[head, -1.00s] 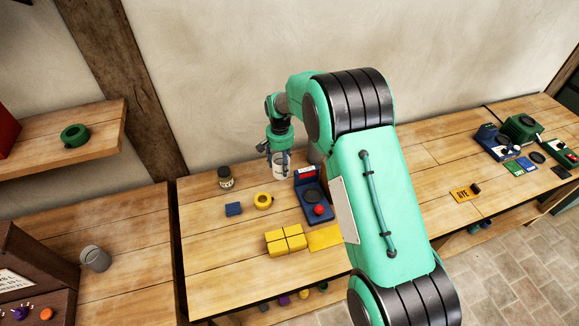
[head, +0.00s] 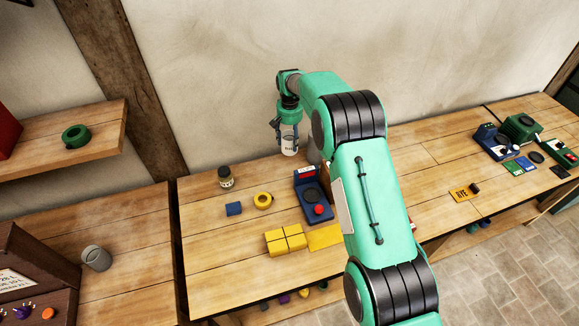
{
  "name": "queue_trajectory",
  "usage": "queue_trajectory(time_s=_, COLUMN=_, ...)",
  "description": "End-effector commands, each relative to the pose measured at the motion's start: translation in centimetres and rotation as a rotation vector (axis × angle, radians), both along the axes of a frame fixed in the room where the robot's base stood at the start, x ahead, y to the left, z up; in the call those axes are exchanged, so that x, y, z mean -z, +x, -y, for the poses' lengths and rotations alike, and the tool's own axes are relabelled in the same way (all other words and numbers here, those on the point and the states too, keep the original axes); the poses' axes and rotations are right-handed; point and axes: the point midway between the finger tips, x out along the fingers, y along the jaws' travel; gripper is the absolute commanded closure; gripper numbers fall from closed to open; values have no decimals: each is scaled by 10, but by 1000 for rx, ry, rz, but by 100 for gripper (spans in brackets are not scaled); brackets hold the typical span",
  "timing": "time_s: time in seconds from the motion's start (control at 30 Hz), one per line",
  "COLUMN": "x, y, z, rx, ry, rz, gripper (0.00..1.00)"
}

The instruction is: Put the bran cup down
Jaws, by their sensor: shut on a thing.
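The bran cup (head: 289,146) is a pale cup with dark lettering, too small to read surely. My gripper (head: 287,136) is shut on it, with the fingers on either side of the cup. The cup looks upright and appears held above the back of the wooden table (head: 215,274), near the wall. It is behind the blue scale (head: 312,196) in the head view. The exact height of the cup over the table is hard to tell.
A dark-lidded jar (head: 226,177), a blue block (head: 234,209), a yellow tape roll (head: 263,200) and yellow blocks (head: 285,240) stand on the table. A grey cylinder (head: 315,150) is right of the cup. Bare wood shows at the table's front left.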

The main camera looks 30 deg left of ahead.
Motion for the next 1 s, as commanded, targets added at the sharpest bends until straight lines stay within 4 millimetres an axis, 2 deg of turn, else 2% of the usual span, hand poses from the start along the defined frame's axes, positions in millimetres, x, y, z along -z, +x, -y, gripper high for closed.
queue_trajectory(time_s=0.27, x=8, y=0, z=0, rx=0, ry=0, rz=0, gripper=79)
queue_trajectory(time_s=0.5, x=40, y=0, z=0, rx=0, ry=0, rz=-1, gripper=79)
queue_trajectory(time_s=0.7, x=59, y=0, z=0, rx=0, ry=0, rz=1, gripper=79)
queue_trajectory(time_s=1.0, x=62, y=0, z=0, rx=0, ry=0, rz=1, gripper=79)
